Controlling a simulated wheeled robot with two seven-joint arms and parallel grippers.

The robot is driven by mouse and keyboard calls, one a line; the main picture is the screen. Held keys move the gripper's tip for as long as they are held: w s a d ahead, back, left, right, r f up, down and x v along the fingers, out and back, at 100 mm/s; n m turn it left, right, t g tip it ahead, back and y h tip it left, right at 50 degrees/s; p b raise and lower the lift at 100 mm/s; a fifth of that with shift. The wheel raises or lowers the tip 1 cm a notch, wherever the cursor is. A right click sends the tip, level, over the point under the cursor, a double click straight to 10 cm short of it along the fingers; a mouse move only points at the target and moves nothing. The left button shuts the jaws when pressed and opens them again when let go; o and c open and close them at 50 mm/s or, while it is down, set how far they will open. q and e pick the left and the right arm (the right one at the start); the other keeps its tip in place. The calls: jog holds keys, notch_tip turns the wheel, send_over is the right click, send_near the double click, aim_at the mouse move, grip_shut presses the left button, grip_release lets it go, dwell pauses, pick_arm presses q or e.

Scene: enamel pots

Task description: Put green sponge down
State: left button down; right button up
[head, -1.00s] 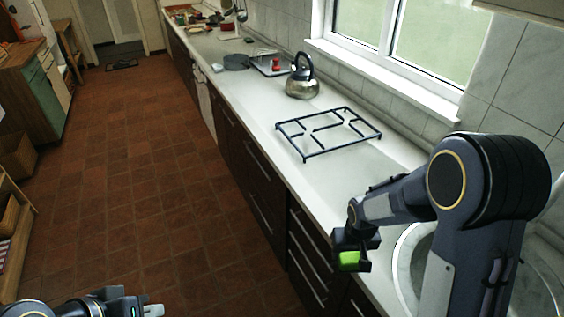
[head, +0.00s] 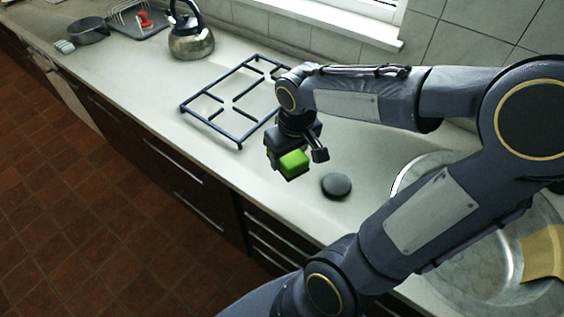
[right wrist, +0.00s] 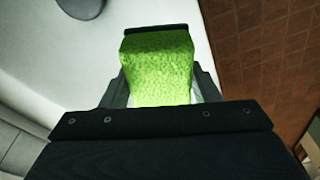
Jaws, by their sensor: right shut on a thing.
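The green sponge (head: 293,164) is a small bright green block between the fingers of my right gripper (head: 297,161). The gripper is shut on it and holds it above the white counter (head: 225,160), near the counter's front edge. In the right wrist view the sponge (right wrist: 158,65) fills the space between the fingers, with counter to the left and floor to the right. I cannot tell the exact height above the counter. My left gripper is not in view now.
A dark round disc (head: 336,186) lies on the counter just right of the sponge. A black pot grate (head: 212,125) lies to the left, with a kettle (head: 190,40) and a grey pan (head: 87,30) beyond. A round metal sink (head: 490,250) is at right.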

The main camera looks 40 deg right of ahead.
aim_at(310, 161)
jog(key=s, duration=0.1)
jog(key=s+d+r, duration=0.1)
jog(key=s, duration=0.1)
jog(key=s+d, duration=0.1)
jog(key=shift+s+d+r+b, duration=0.1)
jog(key=shift+s+r+b, duration=0.2)
jog(key=shift+b, duration=0.1)
jog(key=w+d+f, duration=0.1)
jog(key=w+f, duration=0.2)
jog(key=w, duration=0.1)
jog(key=w+d+f+p, duration=0.1)
jog(key=w+f, duration=0.2)
jog(key=w, duration=0.1)
jog(key=w+d+f, duration=0.1)
jog(key=w+f, duration=0.2)
jog(key=w, duration=0.1)
jog(key=shift+w+d+f+p, duration=0.1)
jog(key=shift+w+d+p, duration=0.2)
jog(key=shift+w, duration=0.1)
jog(key=shift+w+f, duration=0.15)
jog(key=shift+f, duration=0.15)
notch_tip(310, 161, down, 3)
jog(key=shift+w+f, duration=0.1)
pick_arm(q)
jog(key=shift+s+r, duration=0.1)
pick_arm(e)
jog(key=shift+f, duration=0.15)
jog(key=o, duration=1)
jog(key=shift+c, duration=0.2)
